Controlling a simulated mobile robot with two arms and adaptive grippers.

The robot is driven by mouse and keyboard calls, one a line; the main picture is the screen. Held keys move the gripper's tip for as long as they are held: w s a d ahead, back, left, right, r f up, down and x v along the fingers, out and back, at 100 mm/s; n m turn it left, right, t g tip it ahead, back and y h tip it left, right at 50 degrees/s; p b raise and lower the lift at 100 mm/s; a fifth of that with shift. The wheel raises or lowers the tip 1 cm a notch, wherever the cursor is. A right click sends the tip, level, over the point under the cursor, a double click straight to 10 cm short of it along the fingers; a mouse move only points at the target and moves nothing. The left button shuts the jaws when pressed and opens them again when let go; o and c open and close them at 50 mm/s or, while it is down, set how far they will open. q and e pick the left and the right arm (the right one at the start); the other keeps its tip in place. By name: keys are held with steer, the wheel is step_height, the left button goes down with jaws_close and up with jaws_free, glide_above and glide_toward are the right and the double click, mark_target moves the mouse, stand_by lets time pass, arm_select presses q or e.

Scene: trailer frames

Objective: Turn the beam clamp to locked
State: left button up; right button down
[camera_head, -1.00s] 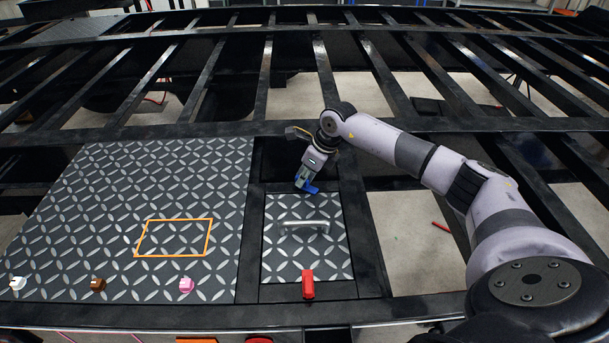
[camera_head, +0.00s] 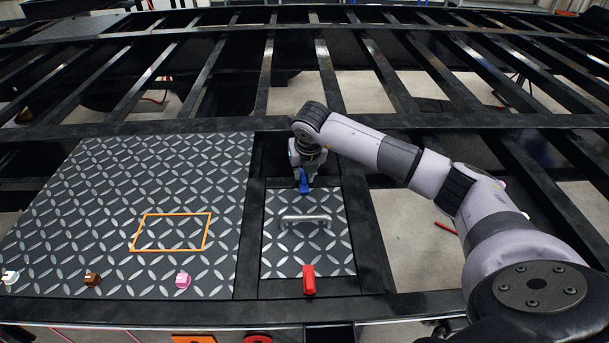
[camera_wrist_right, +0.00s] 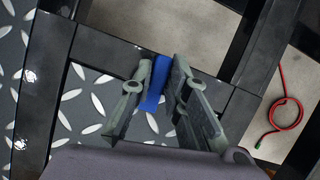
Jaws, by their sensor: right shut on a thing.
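The blue clamp handle (camera_head: 304,184) is at the far edge of the small diamond-plate panel, by the black frame beam. My right gripper (camera_head: 304,172) reaches down to it from above. In the right wrist view, the blue handle (camera_wrist_right: 154,84) lies between the two grey fingers of my gripper (camera_wrist_right: 156,95), which are shut on it. The fingers hide part of the handle, and its base on the beam is hard to make out. A red clamp handle (camera_head: 309,280) is at the near edge of the same panel. My left gripper is not in view.
The small panel (camera_head: 283,262) carries a metal grab handle (camera_head: 305,218). A larger diamond-plate panel (camera_head: 100,195) on the left has an orange outlined rectangle (camera_head: 172,232) and several small coloured blocks near its front. Open gaps lie between the black beams. A red cable (camera_wrist_right: 282,110) lies on the floor.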

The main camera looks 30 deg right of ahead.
steer(key=shift+w+a+m+b, duration=0.1)
steer(key=shift+m+b, duration=0.25)
steer(key=shift+m, duration=0.55)
steer(key=shift+h, duration=0.3)
steer(key=c, duration=1.6)
jaws_free()
steer(key=shift+a, duration=0.1)
steer(key=shift+r, duration=0.1)
steer(key=v, duration=1.2)
steer(key=shift+w, duration=0.2)
